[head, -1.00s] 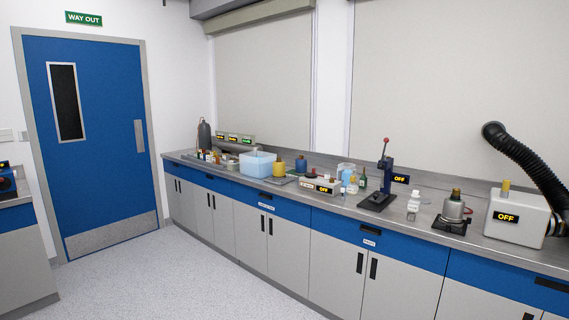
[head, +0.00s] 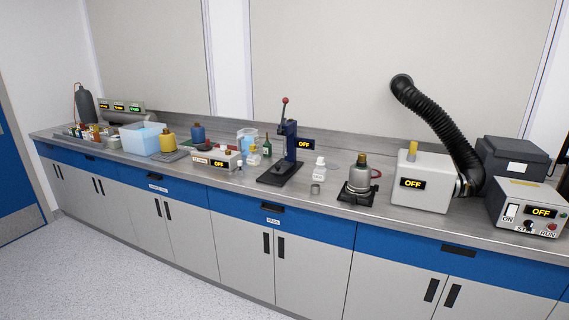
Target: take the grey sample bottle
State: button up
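I cannot pick out the grey sample bottle for certain. Several small bottles stand crowded in a tray (head: 68,136) at the far left of the bench, too small to tell their colours apart well. A small pale bottle (head: 319,168) with a white label stands right of the dark blue press. A squat grey metal vessel (head: 359,181) with a brass-coloured top sits on a black stand further right. My gripper is not in view.
The long bench (head: 200,179) also carries a dark grey cylinder (head: 86,104), a light blue tub (head: 142,139), the press (head: 290,150), a white box (head: 420,182) with a black hose, and a control box (head: 530,207). The floor (head: 130,262) in front is clear.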

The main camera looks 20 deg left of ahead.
aim_at(108, 132)
jog(key=i+j+u, duration=0.2)
jog(key=i+u, duration=0.25)
jog(key=i, duration=0.15)
jog(key=i+u, duration=0.45)
jog(key=i, duration=0.2)
jog(key=i+l+u, duration=0.45)
jog(key=i, duration=0.15)
jog(key=i+j+u, duration=0.3)
jog(key=i+u, duration=0.6)
jog(key=i, duration=0.2)
jog(key=i+l+u, duration=0.1)
jog(key=i+u, duration=0.35)
jog(key=i, duration=0.15)
jog(key=i+u, duration=0.2)
jog(key=i, duration=0.4)
jog(key=i+u, duration=0.2)
jog(key=i, duration=0.4)
jog(key=i+l+u, duration=0.2)
jog(key=i, duration=0.35)
jog(key=i+z, duration=0.35)
jog(key=i+j+z, duration=0.1)
jog(key=z, duration=0.3)
jog(key=i+j+z, duration=0.2)
jog(key=z, duration=1.15)
